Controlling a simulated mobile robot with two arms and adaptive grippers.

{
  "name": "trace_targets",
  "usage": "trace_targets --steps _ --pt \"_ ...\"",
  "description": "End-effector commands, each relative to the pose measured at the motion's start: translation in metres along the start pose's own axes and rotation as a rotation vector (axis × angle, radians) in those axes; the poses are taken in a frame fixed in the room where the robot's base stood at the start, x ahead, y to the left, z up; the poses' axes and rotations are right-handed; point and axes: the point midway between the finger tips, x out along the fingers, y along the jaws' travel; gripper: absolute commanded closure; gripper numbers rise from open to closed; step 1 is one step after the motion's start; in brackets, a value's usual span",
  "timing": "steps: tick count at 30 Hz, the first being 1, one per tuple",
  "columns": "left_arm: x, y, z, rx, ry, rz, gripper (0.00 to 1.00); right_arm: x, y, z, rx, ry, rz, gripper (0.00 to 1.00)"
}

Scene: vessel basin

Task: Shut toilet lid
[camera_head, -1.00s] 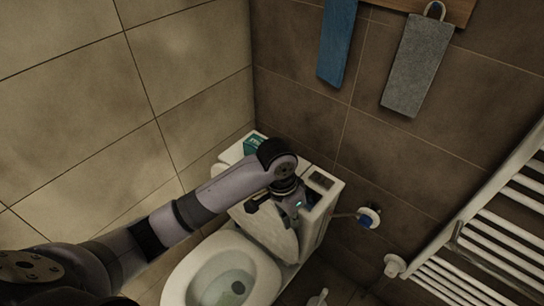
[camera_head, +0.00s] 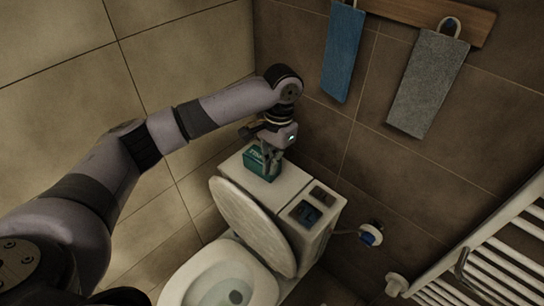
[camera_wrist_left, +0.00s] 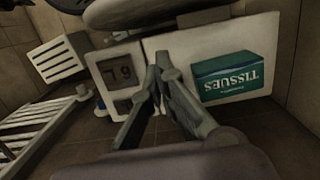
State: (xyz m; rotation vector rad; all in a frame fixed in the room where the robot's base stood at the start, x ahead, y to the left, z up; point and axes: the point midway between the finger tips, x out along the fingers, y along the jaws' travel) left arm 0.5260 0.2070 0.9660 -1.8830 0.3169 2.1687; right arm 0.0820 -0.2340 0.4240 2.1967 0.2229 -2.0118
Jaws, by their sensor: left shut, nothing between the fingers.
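The toilet lid (camera_head: 252,228) is a pale oval standing raised, leaning near the cistern (camera_head: 318,232). The toilet bowl (camera_head: 225,282) below it is open, with its seat ring down. In the left wrist view the lid (camera_wrist_left: 150,12) crosses the top edge, partly cut off. My left gripper (camera_head: 270,172) is above the cistern top behind the lid, close to the green tissue box. Its fingers are shut and empty, pointing at the cistern in the left wrist view (camera_wrist_left: 160,62). I cannot tell whether it touches the box. My right gripper is not in view.
The tissue box (camera_head: 260,164) stands on the cistern beside a dark recessed compartment (camera_head: 308,213). A blue towel (camera_head: 343,52) and a grey towel (camera_head: 428,82) hang on the back wall. A white radiator (camera_head: 490,255) is at the right. A tiled wall stands left.

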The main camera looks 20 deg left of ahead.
Motion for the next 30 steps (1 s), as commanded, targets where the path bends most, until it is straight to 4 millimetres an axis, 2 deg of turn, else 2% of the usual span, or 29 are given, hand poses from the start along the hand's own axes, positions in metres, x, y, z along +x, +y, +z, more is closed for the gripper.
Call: trace_targets --steps 6,8,12,15,30 --pt "0.047 0.0 0.001 0.0 -0.004 0.0 1.0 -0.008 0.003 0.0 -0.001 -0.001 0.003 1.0" --pt "0.056 -0.001 0.003 0.001 -0.002 -0.002 1.0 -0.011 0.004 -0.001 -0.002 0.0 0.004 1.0" --pt "0.058 -0.001 0.025 0.002 0.0 -0.002 1.0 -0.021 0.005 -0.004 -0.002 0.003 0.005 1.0" --pt "0.061 -0.001 0.034 0.001 0.002 -0.001 1.0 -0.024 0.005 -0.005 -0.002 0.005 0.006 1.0" --pt "0.064 0.0 0.04 0.002 0.004 -0.001 1.0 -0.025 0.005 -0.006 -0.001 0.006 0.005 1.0"
